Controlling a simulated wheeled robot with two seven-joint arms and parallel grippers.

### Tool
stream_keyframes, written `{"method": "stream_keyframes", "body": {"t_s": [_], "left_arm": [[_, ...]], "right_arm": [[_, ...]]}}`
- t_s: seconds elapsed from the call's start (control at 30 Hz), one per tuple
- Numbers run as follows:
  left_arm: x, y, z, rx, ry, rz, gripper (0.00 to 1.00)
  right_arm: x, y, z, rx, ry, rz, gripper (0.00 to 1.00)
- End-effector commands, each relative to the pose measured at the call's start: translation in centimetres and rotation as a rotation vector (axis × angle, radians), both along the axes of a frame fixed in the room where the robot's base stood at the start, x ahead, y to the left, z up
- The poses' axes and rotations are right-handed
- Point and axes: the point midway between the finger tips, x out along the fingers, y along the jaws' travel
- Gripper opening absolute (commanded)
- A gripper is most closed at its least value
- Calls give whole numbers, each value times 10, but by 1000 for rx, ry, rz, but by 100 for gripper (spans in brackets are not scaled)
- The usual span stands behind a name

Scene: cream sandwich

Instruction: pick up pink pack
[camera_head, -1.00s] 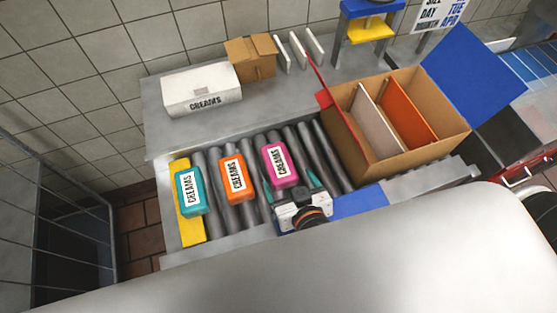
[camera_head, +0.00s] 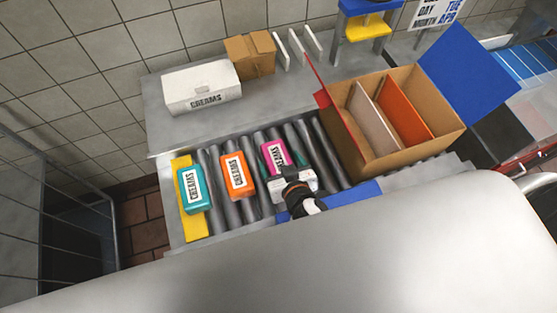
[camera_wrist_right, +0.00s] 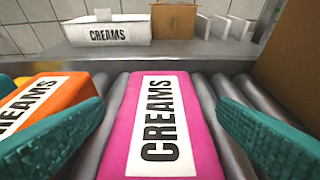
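The pink pack (camera_head: 275,153), labelled CREAMS, lies on the roller conveyor. In the right wrist view the pink pack (camera_wrist_right: 163,125) fills the middle, between two teal fingers. My right gripper (camera_head: 276,158) is open around it, with gaps on both sides; the left finger is close to the orange pack (camera_wrist_right: 52,98). In the head view my gripper body covers the pink pack's near end. The orange pack (camera_head: 237,176) and the teal pack (camera_head: 193,189) lie to the left on the rollers. My left gripper is not in view.
An open cardboard box (camera_head: 404,148) with grey and orange dividers stands right of the packs. A white CREAMS box (camera_head: 201,88) and a small brown box (camera_head: 250,54) stand on the back counter. Bare rollers (camera_head: 323,150) lie between the pink pack and the cardboard box.

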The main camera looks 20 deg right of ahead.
Motion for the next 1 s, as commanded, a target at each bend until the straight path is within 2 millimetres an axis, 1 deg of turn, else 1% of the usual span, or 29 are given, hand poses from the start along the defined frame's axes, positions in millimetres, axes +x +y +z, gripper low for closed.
{"method": "stream_keyframes", "body": {"t_s": [0.03,0.2,0.23,0.27,0.47,0.57,0.67,0.9,1.0], "left_arm": [[-2,0,0,1,3,0,36],[-5,0,0,1,7,0,36],[-5,0,0,1,7,0,36],[-5,0,0,1,7,0,36],[-4,0,0,1,7,0,36],[-4,1,0,1,7,0,36],[-4,1,1,1,7,0,36],[-4,1,0,1,6,0,36],[-4,1,-1,1,6,0,36]], "right_arm": [[0,0,0,0,0,0,73],[0,0,0,0,0,0,45],[0,0,0,0,0,0,40],[0,0,0,0,0,0,38],[0,0,1,1,0,0,38],[0,0,8,2,-2,-2,38],[0,0,24,2,-4,-1,38],[0,0,73,3,-6,0,38],[1,0,88,3,-5,-1,38]]}}
